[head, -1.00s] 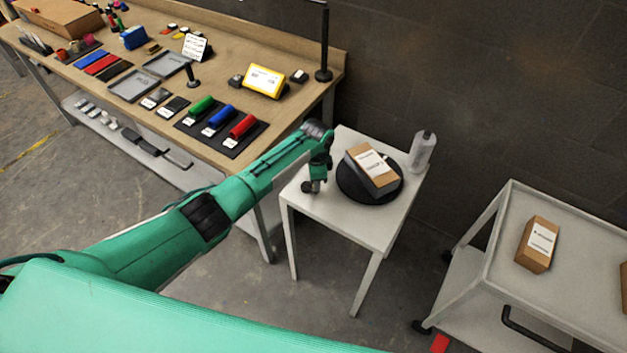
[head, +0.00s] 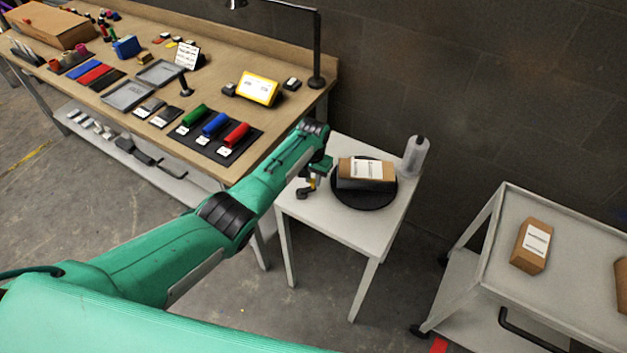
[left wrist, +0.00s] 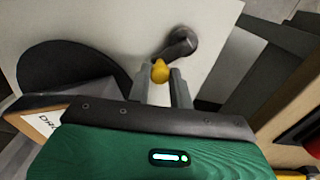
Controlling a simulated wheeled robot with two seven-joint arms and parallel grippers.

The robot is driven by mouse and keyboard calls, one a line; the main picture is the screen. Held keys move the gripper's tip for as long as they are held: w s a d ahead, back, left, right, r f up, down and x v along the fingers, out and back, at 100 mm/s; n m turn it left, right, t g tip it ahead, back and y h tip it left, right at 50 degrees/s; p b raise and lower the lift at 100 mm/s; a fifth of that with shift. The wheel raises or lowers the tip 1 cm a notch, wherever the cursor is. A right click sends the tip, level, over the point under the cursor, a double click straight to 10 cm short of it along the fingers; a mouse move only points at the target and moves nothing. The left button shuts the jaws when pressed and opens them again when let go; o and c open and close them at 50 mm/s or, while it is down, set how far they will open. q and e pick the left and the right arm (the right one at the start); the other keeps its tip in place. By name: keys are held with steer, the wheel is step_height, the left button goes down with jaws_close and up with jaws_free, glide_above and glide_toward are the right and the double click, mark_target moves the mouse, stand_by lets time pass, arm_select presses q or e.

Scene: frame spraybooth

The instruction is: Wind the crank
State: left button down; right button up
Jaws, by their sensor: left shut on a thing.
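The crank (left wrist: 183,42) shows in the left wrist view as a dark grey arm with a round hub and a yellow knob (left wrist: 160,71) at its end. My left gripper (left wrist: 163,78) has its fingers on both sides of the yellow knob and is shut on it. In the head view the crank (head: 304,192) is at the left side of a small white table (head: 340,225), with my left gripper (head: 314,180) above it. A black round turntable (head: 364,200) on the table carries a brown box (head: 366,170) with a white label. My right gripper is not in view.
A clear bottle (head: 415,157) stands at the table's back right corner. A wooden workbench (head: 215,90) with coloured rollers and trays is at the left. A grey cart (head: 485,240) with brown boxes stands at the right. Grey floor lies between.

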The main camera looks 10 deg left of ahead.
arm_select(q)
steer(key=n, duration=0.2)
steer(key=w+a+n, duration=0.1)
steer(key=n, duration=0.2)
steer(key=shift+w+a+n, duration=0.15)
steer(key=shift+w+n, duration=0.1)
steer(key=shift+n, duration=0.05)
steer(key=shift+w+a+r+n, duration=0.1)
steer(key=shift+a+n, duration=0.1)
steer(key=shift+n, duration=0.45)
steer(key=shift+w+a+f+n, duration=0.1)
steer(key=shift+a+n, duration=0.15)
steer(key=shift+n, duration=0.45)
steer(key=shift+w+a+r+n, duration=0.1)
steer(key=shift+a+n, duration=0.1)
steer(key=shift+n, duration=0.45)
steer(key=c, duration=1.3)
jaws_free()
steer(key=shift+o, duration=0.2)
steer(key=shift+r, duration=0.4)
step_height(320, 180, up, 13)
steer(key=b, duration=0.1)
